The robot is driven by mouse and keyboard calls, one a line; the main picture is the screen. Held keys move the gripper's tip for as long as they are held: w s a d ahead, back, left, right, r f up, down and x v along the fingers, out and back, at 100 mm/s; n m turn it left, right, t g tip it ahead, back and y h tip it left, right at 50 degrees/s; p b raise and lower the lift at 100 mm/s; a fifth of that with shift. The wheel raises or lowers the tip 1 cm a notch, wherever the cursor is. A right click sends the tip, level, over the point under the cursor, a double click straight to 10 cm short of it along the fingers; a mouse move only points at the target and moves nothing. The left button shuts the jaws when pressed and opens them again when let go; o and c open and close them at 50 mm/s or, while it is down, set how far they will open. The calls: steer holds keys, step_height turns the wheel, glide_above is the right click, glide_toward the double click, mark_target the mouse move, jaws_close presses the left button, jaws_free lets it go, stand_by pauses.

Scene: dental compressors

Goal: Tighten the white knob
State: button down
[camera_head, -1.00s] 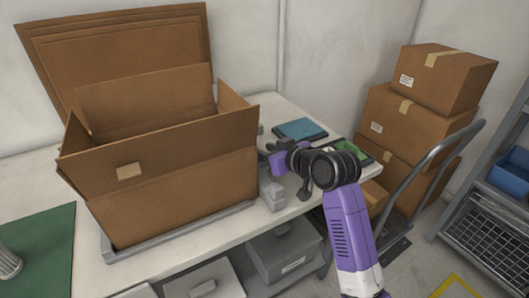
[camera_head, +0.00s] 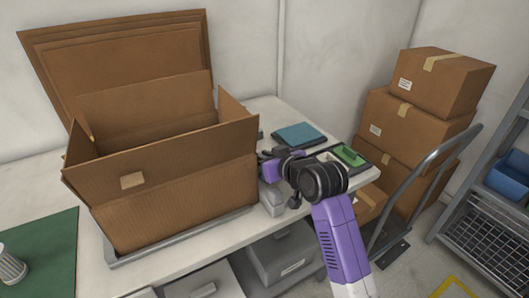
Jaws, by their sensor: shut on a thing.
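My gripper (camera_head: 268,157) is at the right side of the large open cardboard box (camera_head: 175,190), above the white table (camera_head: 185,258). It is small and partly covered by my own purple and black wrist. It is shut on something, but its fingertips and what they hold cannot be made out. I cannot pick out a white knob in this view. A light grey object (camera_head: 272,198) stands on the table just below my gripper, close to the box's right wall.
A blue pad (camera_head: 299,135) and a green-topped tray (camera_head: 349,156) lie on the table's right part. Stacked cartons (camera_head: 425,120) stand on a hand truck (camera_head: 425,170) at the right. A shelf with a blue bin (camera_head: 508,178) is at the far right. A green mat (camera_head: 45,250) lies at the left.

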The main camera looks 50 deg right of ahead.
steer(key=shift+h, duration=0.3)
steer(key=c, duration=1.4)
jaws_free()
steer(key=shift+p+v, duration=0.45)
steer(key=shift+v, duration=3.5)
